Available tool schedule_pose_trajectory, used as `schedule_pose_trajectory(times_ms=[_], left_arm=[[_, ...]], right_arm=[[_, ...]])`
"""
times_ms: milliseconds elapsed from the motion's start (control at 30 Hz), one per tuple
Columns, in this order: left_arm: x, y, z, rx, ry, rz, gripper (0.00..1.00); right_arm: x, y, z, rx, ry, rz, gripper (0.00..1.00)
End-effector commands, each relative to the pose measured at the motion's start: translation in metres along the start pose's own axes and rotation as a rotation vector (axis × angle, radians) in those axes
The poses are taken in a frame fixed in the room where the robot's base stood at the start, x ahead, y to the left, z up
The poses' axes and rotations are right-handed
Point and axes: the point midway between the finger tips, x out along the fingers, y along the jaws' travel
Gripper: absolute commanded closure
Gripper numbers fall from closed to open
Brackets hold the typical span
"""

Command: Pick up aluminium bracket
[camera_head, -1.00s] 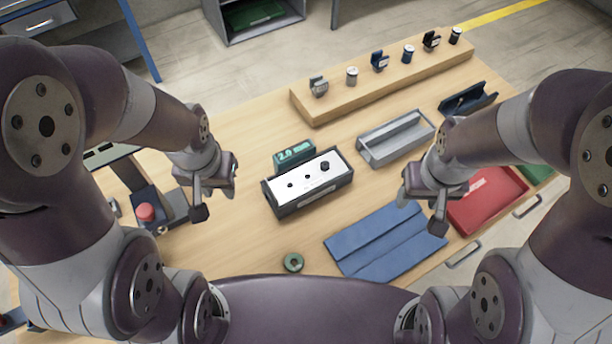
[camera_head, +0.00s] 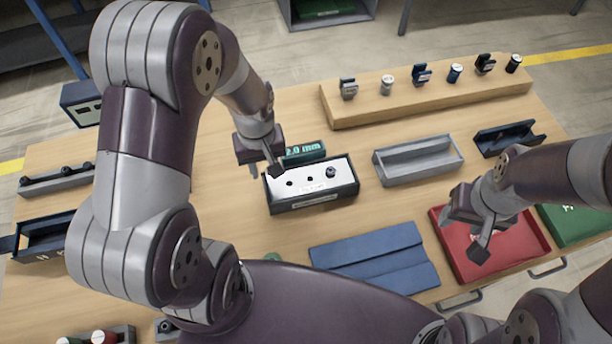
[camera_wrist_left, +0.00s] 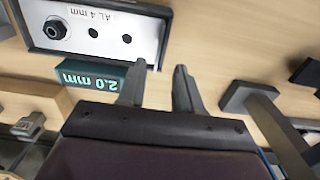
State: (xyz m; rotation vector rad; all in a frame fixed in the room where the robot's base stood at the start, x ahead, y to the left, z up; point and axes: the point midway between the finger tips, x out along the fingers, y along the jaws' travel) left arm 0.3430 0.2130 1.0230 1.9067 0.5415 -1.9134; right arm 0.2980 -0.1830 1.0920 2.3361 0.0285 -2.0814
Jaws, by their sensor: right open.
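A small grey bracket-shaped part (camera_head: 348,88), which looks like the aluminium bracket, stands at the left end of the wooden ledge. It also shows in the left wrist view (camera_wrist_left: 28,125), at the lower left. My left gripper (camera_head: 264,171) is open and empty, above the table at the left end of a black box with a white top, well short of the ledge. Its two fingers (camera_wrist_left: 158,80) stand apart in the left wrist view with nothing between them. My right gripper (camera_head: 464,236) is open and empty above the red tray.
The black box (camera_head: 314,203) has a white top marked "AL 4 mm"; a green "2.0 mm" display (camera_head: 305,151) is behind it. The wooden ledge (camera_head: 430,98) also holds several other small parts. A grey tray (camera_head: 418,160), blue folded sheet (camera_head: 375,262) and red tray (camera_head: 520,255) lie nearby.

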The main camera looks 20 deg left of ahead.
Motion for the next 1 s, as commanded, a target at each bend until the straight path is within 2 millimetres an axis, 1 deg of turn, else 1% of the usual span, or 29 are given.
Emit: schedule_pose_trajectory(times_ms=[67,167,233,300,400,533,567,600,667,1000], left_arm=[[0.009,0.001,0.001,0.001,-0.004,-0.002,0.66],[0.027,0.003,0.003,0.001,-0.004,-0.002,0.66],[0.041,0.003,0.003,0.0,-0.003,-0.002,0.66],[0.05,0.003,0.002,0.0,0.0,-0.001,0.66],[0.054,0.003,0.002,0.0,0.0,0.0,0.66],[0.054,0.004,0.002,0.001,0.001,0.0,0.66],[0.054,0.004,0.002,0.001,0.001,0.0,0.69],[0.054,0.004,0.002,0.001,0.001,0.0,0.82],[0.054,0.004,0.002,0.001,0.001,0.0,1.0],[0.053,0.004,0.002,0.001,0.002,0.001,1.0]], right_arm=[[-0.004,0.0,0.0,0.0,0.0,0.0,0.47],[-0.01,0.0,-0.001,0.0,0.0,0.0,0.47],[-0.01,0.0,-0.001,0.0,0.0,0.0,0.47],[-0.011,0.0,-0.001,0.0,0.0,0.0,0.47],[-0.011,0.0,-0.001,0.0,0.0,0.0,0.47],[-0.01,0.0,-0.001,0.0,0.0,0.0,0.47],[-0.01,0.0,-0.001,0.0,0.0,0.0,0.47],[-0.01,0.0,-0.001,0.0,0.0,0.0,0.47],[-0.01,0.0,-0.001,0.0,0.0,0.0,0.47],[-0.01,0.0,-0.001,0.0,0.0,0.0,0.47]])
